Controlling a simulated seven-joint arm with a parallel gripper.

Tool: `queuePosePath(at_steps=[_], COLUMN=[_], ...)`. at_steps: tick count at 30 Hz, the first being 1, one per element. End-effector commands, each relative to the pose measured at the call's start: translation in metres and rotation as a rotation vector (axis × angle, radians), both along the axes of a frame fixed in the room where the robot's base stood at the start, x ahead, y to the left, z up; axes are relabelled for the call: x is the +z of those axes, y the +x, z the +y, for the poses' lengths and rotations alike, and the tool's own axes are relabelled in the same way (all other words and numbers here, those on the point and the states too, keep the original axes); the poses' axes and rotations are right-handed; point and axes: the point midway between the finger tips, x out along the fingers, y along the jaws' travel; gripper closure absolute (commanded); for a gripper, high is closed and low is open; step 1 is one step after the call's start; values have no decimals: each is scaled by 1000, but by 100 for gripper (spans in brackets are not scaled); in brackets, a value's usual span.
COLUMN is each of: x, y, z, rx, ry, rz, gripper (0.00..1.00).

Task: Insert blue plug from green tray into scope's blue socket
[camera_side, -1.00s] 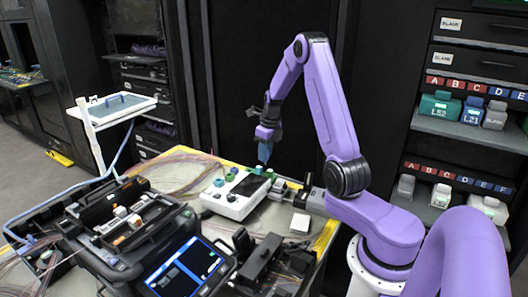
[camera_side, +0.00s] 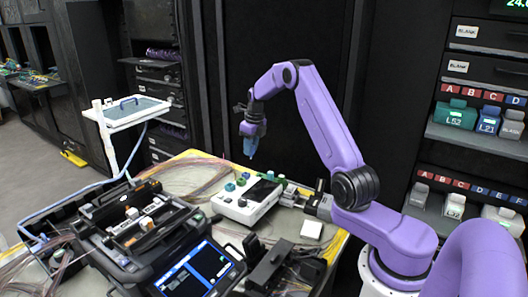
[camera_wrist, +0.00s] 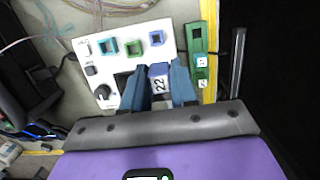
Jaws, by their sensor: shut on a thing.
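My gripper (camera_side: 250,156) hangs above the white scope (camera_side: 246,204) in the side view. In the wrist view, my gripper (camera_wrist: 161,88) is shut on a blue plug (camera_wrist: 158,72) marked "22", held between its two blue fingers. The scope (camera_wrist: 123,62) lies below, with a blue socket (camera_wrist: 156,38) just beyond the plug in the picture. Left of that are a green socket (camera_wrist: 134,47) and a teal one (camera_wrist: 109,46). The green tray (camera_wrist: 196,36) is at the right and holds other labelled plugs. The plug is apart from the socket.
A black splicer with a lit screen (camera_side: 194,272) stands front left of the scope. Loose fibres (camera_side: 190,178) lie behind it. A small white block (camera_side: 311,229) and black fixtures (camera_side: 265,266) are at the right and front. The air around my gripper is clear.

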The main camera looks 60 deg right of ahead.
Motion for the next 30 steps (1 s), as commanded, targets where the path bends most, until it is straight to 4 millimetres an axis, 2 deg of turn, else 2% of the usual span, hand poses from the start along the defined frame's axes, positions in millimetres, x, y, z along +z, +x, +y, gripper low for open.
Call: queuePosePath(at_steps=[4,10,21,30], x=[2,-1,-37,-51], y=[16,22,22,22], z=[4,6,6,6], rx=[0,-2,-2,-2], ry=[-3,-2,-2,-3], rz=[1,3,3,2], gripper=[95,95,95,95])
